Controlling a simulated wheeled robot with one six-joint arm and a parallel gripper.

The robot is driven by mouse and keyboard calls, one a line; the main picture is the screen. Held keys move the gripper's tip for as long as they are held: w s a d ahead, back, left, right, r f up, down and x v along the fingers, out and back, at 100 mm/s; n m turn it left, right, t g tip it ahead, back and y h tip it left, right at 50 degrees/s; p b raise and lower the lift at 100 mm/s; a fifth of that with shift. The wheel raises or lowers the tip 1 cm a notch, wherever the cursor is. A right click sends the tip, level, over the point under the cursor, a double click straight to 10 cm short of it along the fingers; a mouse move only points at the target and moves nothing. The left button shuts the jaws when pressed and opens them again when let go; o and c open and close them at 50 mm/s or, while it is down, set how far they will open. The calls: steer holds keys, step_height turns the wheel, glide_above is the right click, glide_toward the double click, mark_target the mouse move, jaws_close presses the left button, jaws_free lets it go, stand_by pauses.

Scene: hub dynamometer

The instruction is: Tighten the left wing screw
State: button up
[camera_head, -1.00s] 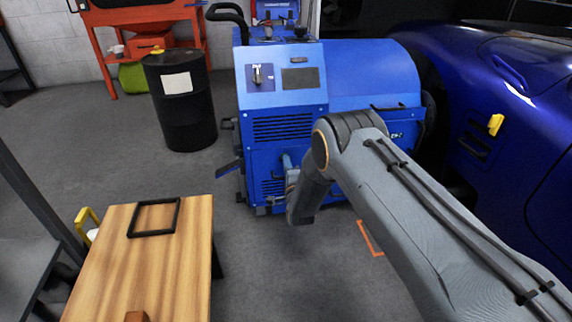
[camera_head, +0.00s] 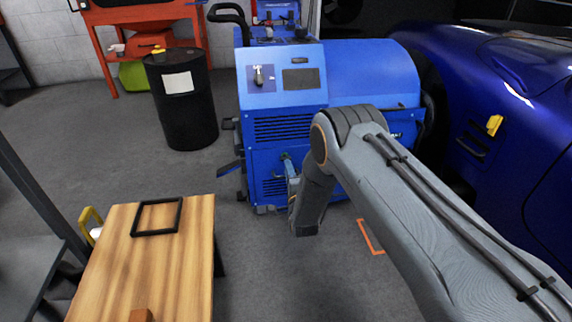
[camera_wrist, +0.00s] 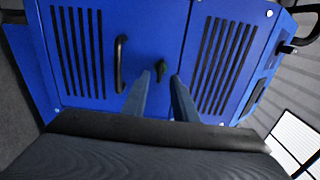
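The blue dynamometer cabinet (camera_head: 285,125) stands in the middle of the head view. In the wrist view its blue front (camera_wrist: 145,25) fills the upper part. A small dark knob-like part (camera_wrist: 162,70), which looks like a wing screw, sits on that front. Only one such part is clear there, so I cannot tell whether it is the left one. My gripper (camera_wrist: 161,78) points at the panel with its two blue-grey fingers apart, one on either side of the dark part in the picture. I cannot tell whether they touch it.
A black bar handle (camera_wrist: 120,62) is left of the dark part, with slotted vents on both sides. A blue car (camera_head: 500,100) stands close on the right. A wooden table (camera_head: 150,260) is front left and a black drum (camera_head: 182,105) behind it. The floor between is clear.

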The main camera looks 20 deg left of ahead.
steer(key=v, duration=0.3)
steer(key=shift+s+d+p, duration=0.15)
steer(key=shift+d+p, duration=0.05)
steer(key=shift+p, duration=0.15)
